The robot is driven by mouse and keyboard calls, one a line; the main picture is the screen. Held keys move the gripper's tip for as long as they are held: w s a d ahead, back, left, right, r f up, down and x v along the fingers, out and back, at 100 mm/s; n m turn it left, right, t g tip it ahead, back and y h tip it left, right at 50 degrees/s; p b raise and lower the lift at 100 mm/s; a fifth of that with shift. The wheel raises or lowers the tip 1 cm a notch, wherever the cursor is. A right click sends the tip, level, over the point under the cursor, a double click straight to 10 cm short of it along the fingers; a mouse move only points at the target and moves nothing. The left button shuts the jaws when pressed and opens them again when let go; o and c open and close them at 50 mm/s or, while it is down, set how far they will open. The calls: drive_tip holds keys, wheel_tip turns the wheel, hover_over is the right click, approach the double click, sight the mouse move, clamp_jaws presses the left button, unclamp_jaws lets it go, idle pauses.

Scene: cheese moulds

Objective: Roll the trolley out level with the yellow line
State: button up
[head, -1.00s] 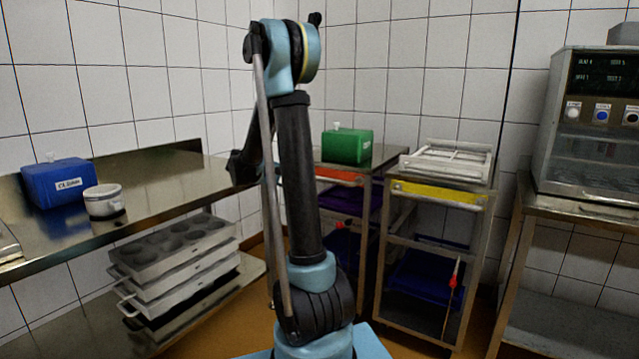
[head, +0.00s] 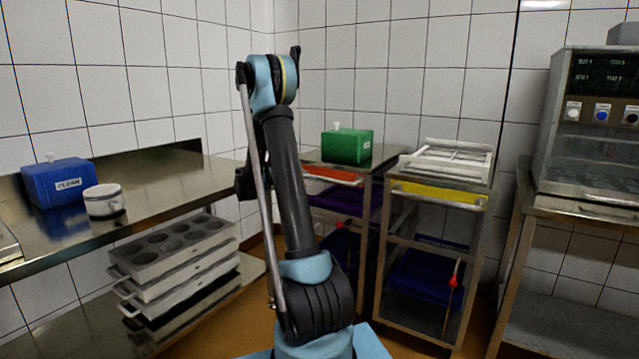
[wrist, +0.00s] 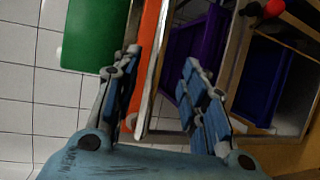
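Two steel trolleys stand side by side against the back wall. The left one (head: 361,225) has an orange-red front strip (head: 332,174) and a green box (head: 346,146) on top. The right one (head: 381,270) has a yellow front strip (head: 437,194) and a pale rack (head: 448,160) on top. In the wrist view my gripper (wrist: 160,60) is open and empty, its fingers apart, facing the orange strip (wrist: 149,45) and a pale rail beside it. I cannot tell if either finger touches. In the head view my arm hides the gripper. No yellow floor line shows.
A steel bench (head: 140,195) on the left holds a blue box (head: 58,183) and a white pot (head: 104,200). Stacked mould trays (head: 172,248) sit below it. An oven-like machine (head: 592,125) stands on a steel table at right. Some orange floor (head: 262,320) is clear.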

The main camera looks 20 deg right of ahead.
sight(318, 179)
drive_tip(key=x, duration=1.1)
drive_tip(key=shift+d+f, duration=0.1)
drive_tip(key=shift+d, duration=0.15)
